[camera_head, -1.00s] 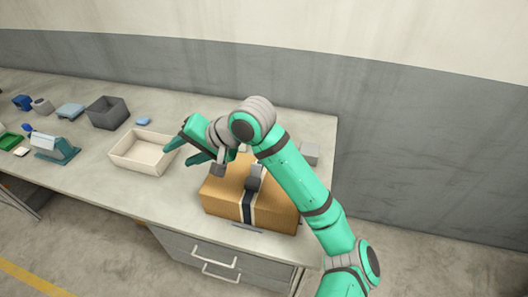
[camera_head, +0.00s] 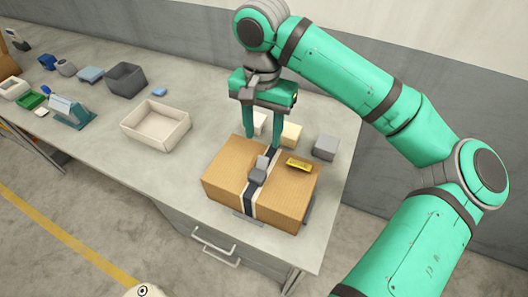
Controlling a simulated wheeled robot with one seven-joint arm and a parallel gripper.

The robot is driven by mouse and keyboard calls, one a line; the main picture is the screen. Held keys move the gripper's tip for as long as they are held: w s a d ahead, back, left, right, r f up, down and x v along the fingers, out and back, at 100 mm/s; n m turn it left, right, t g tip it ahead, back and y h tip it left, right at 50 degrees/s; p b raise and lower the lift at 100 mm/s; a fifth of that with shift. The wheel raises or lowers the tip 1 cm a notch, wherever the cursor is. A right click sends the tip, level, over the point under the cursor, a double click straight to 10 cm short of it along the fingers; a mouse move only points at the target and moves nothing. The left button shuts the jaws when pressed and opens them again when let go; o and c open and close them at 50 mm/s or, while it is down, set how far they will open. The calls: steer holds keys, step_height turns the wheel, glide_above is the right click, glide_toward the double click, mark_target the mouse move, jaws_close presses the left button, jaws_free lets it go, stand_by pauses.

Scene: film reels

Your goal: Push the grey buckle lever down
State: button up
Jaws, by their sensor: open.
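The grey buckle lever (camera_head: 262,163) stands raised on the dark strap that runs over the top of a cardboard box (camera_head: 226,174). The buckle's grey body (camera_head: 257,176) sits just in front of it on the strap. My gripper (camera_head: 263,143) is open, its two green fingers pointing down, one to the left and one to the right. The fingertips are above or behind the box's far edge, close to the lever in the picture. Whether they touch anything I cannot tell. The lever looks clear of the fingers.
A yellow label (camera_head: 299,164) lies on the box's right top. Behind the box stand a grey block (camera_head: 326,147), a cream block (camera_head: 291,135) and a white block (camera_head: 260,123). An open cream tray (camera_head: 157,144) and a dark bin (camera_head: 126,82) stand to the left.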

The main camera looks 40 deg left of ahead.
mark_target(263, 158)
step_height(263, 158, down, 8)
steer(key=shift+w+d+f, duration=0.1)
steer(key=shift+f, duration=0.55)
